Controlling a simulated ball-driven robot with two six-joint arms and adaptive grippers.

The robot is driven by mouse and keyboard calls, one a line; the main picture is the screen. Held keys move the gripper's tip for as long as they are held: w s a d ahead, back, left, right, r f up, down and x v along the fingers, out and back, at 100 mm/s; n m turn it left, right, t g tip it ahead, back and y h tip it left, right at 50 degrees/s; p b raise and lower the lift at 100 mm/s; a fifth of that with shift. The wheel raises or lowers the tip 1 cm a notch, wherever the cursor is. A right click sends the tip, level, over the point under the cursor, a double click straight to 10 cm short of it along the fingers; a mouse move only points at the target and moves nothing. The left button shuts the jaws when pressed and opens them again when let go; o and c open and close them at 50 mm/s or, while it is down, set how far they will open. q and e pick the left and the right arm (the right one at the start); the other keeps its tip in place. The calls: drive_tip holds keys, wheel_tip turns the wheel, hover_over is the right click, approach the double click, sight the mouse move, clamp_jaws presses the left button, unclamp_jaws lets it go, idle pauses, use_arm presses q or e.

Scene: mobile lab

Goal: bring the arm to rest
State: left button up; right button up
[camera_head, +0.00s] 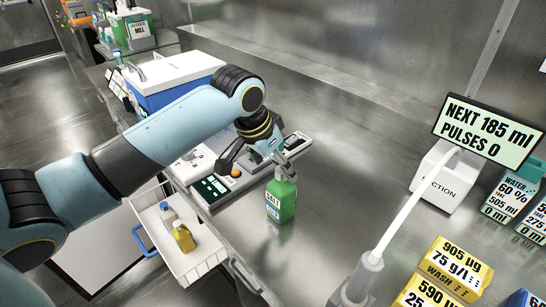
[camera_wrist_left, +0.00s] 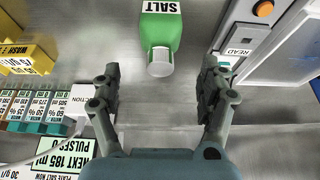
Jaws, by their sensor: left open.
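My left arm reaches in from the left in the head view. Its gripper (camera_head: 284,168) is at the top of a green bottle labelled SALT (camera_head: 281,200), which stands upright on the steel bench (camera_head: 330,190). In the left wrist view the gripper (camera_wrist_left: 160,82) is open, its two fingers wide apart with nothing between them. The green bottle (camera_wrist_left: 161,30) is beyond the fingertips, its white cap facing the gripper. My right gripper is not in view.
An open drawer (camera_head: 200,262) holds a yellow and a grey-capped bottle. A blue box with a white lid (camera_head: 165,75) stands behind the arm. Yellow labelled blocks (camera_head: 458,268) and a suction unit (camera_head: 440,185) are at right.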

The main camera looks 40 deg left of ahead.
use_arm(q)
drive_tip(key=shift+v, duration=1.1)
